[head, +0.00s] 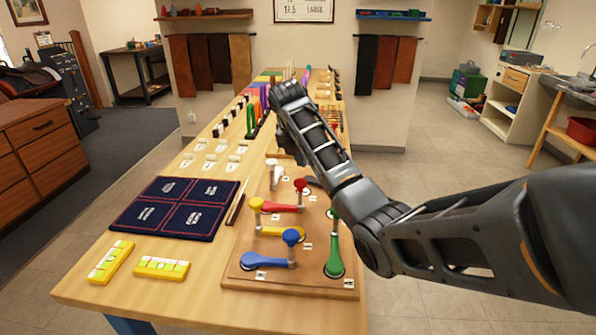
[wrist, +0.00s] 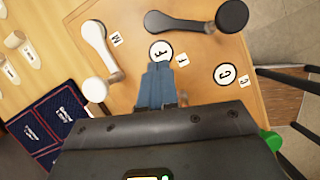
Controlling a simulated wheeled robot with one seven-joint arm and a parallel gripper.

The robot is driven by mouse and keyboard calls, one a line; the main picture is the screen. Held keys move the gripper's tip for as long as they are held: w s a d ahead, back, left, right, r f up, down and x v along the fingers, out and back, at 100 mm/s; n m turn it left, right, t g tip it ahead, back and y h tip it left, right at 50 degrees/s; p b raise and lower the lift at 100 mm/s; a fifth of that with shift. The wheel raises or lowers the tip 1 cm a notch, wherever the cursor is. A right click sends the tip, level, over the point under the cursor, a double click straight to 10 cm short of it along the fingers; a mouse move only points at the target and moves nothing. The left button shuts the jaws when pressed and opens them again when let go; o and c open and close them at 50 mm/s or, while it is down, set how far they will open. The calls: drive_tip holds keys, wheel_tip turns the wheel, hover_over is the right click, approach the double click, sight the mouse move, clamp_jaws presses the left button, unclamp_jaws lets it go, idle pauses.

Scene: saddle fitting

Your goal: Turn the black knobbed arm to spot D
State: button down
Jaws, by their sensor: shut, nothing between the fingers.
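The black knobbed arm (wrist: 190,22) lies at the top of the wrist view. Its round black knob (wrist: 232,16) is at the right end and its wide end is at the left. In the head view a dark piece (head: 312,182), perhaps part of it, shows beside my arm. My gripper (wrist: 160,68) is shut and empty, its tips over the board just below a round lettered spot (wrist: 161,48), apart from the knob in the picture. Another round spot, apparently C (wrist: 226,74), lies to the right. I cannot make out a spot D. My arm hides part of the board in the head view.
The wooden board (head: 305,281) also carries a white knobbed arm (wrist: 95,45) and red (head: 283,208), yellow (head: 282,232), blue (head: 262,261) and green (head: 334,258) ones. A dark blue mat (head: 178,208) and yellow blocks (head: 110,262) lie left.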

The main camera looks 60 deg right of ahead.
drive_tip(key=p+x, duration=0.1)
drive_tip(key=x, duration=0.8)
drive_tip(key=shift+f, duration=0.25)
drive_tip(key=shift+w+d+f+b, duration=0.15)
drive_tip(key=shift+b, duration=0.15)
drive_tip(key=shift+d+b, duration=0.1)
drive_tip(key=shift+b, duration=0.2)
